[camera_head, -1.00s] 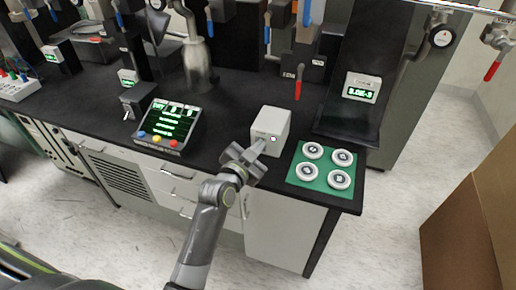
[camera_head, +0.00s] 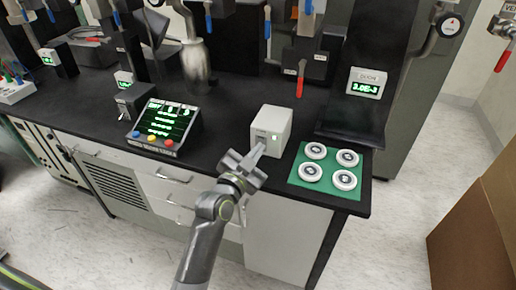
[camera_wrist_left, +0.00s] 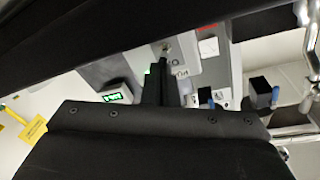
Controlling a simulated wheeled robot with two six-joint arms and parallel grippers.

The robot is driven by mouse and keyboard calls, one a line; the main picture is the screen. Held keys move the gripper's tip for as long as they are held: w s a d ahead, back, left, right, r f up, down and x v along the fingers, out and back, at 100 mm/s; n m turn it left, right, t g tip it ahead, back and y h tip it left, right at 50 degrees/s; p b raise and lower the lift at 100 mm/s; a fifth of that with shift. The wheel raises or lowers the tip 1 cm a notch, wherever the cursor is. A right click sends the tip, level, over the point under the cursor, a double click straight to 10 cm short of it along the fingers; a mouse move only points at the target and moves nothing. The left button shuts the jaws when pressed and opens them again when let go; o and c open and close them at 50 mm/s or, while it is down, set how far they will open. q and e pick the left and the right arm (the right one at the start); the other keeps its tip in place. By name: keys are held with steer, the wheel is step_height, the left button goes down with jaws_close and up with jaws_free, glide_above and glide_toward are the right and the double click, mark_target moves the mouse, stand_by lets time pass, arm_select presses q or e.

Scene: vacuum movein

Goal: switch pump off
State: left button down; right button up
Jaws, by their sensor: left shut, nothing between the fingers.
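A white box (camera_head: 271,127) stands near the front edge of the black bench, with a small green-lit spot on its front face. Any lettering on it is too small to read, so I cannot tell if it is the pump's switch. My left gripper (camera_head: 258,150) is shut and empty, its fingertips just in front of the box's lower left front. I cannot tell whether they touch it. In the left wrist view the shut fingers (camera_wrist_left: 163,58) point at grey and white equipment. My right gripper is not in view.
A control panel (camera_head: 166,122) with coloured buttons stands left of the box. A green mat (camera_head: 327,171) with several round white pieces lies to its right. Behind is a small lit display (camera_head: 367,84). Valves and pipes stand at the back. A brown box (camera_head: 478,230) is at right.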

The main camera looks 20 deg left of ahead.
arm_select(q)
steer(key=shift+f, duration=0.2)
steer(key=s+a+b, duration=0.3)
steer(key=s+b, duration=0.1)
steer(key=s, duration=1.3)
steer(key=shift+f, duration=0.15)
steer(key=shift+a, duration=0.1)
